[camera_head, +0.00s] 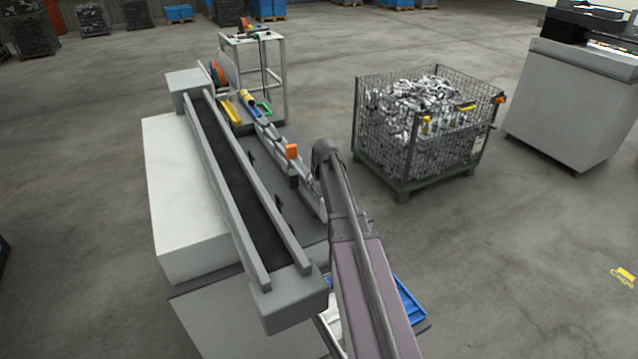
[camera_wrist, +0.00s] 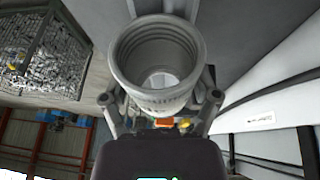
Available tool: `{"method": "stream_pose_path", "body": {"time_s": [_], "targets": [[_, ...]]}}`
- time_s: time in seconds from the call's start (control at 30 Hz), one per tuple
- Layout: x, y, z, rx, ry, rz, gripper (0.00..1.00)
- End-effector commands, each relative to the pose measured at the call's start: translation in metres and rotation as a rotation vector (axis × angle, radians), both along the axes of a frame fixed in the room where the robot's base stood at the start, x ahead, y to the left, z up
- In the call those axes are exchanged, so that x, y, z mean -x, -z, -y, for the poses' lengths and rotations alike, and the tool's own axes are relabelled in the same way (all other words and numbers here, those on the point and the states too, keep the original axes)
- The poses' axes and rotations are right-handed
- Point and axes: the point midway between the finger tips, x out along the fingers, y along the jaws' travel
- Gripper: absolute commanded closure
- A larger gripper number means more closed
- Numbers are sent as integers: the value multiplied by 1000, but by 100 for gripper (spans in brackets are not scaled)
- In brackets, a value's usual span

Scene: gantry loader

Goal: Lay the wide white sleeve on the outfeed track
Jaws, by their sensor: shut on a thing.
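My gripper (camera_wrist: 161,98) is shut on a wide, pale grey-white sleeve (camera_wrist: 158,98) in the wrist view, one finger on each side. The sleeve's open ringed end faces the camera, and light shows through its bore. In the head view my arm stands in the foreground; my gripper and the sleeve are not visible there. A long track with a dark belt (camera_head: 235,175) between two grey rails runs from the back left to the front middle. Its belt looks bare. I cannot tell for sure that it is the outfeed track.
A wire mesh crate (camera_head: 405,150) of shiny metal parts stands right of the track. An orange block (camera_head: 292,151) and narrow rails lie between them. A blue tray (camera_head: 410,303) sits beside my arm. A grey cabinet (camera_head: 572,105) stands far right. Open floor lies between.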

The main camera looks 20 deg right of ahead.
Motion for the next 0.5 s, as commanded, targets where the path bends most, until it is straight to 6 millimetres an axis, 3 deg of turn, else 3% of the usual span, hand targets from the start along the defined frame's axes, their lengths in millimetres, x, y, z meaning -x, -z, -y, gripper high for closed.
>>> {"method": "stream_pose_path", "body": {"time_s": [0.33, 0.37, 0.4, 0.5], "targets": [[0, 1, 1, 0, 1, 1, 83], [0, 1, 1, 0, 1, 1, 16], [0, 1, 1, 0, 1, 1, 4], [0, 1, 1, 1, 1, 0, 0]]}}
